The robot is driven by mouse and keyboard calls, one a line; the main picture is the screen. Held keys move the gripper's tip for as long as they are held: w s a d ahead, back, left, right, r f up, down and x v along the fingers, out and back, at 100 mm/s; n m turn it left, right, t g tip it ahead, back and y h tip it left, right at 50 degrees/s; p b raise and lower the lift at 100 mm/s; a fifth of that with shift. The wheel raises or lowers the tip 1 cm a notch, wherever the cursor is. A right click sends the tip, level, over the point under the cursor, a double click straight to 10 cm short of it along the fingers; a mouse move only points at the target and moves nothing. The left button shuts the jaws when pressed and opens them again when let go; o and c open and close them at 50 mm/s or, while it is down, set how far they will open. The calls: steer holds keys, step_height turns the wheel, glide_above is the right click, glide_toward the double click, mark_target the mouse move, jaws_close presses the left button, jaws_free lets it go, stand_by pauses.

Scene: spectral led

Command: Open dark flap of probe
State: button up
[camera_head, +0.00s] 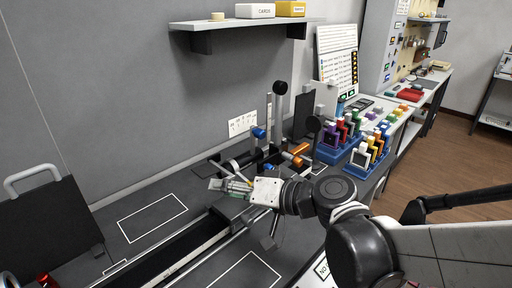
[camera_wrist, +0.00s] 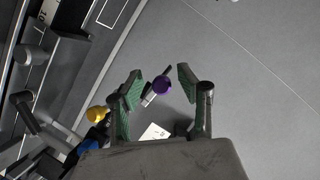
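The bench device, with levers and knobs, stands against the back wall in the head view. It has a tall post with a black round knob (camera_head: 279,88), a blue knob (camera_head: 258,133) and an orange handle (camera_head: 295,155). I cannot tell for sure which part is the dark flap. My gripper (camera_head: 228,186) is in front of the device, pointing left. In the wrist view my gripper (camera_wrist: 158,76) is open and empty. A purple-ended rod (camera_wrist: 161,85) shows beyond and between the fingers, apparently farther off. A yellow knob (camera_wrist: 97,113) and a blue part (camera_wrist: 88,146) lie left of them.
Racks of coloured blocks (camera_head: 350,145) stand right of the device. A shelf (camera_head: 240,24) with boxes overhangs the back. A dark panel with a handle (camera_head: 32,175) is at the far left. The outlined bench area (camera_head: 152,218) at left is clear.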

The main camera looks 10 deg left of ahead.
steer(key=v, duration=1.2)
stand_by(0.3)
steer(key=s+d+f+m+t+h, duration=0.1)
steer(key=s+d+f+m+h, duration=0.1)
steer(key=d+h, duration=0.5)
steer(key=s+d+f+m+h, duration=0.1)
steer(key=s+d+f+h, duration=0.2)
steer(key=d, duration=1.1)
step_height(320, 180, down, 2)
steer(key=h, duration=0.4)
steer(key=shift+d+m+t, duration=0.3)
steer(key=shift+m+t, duration=0.1)
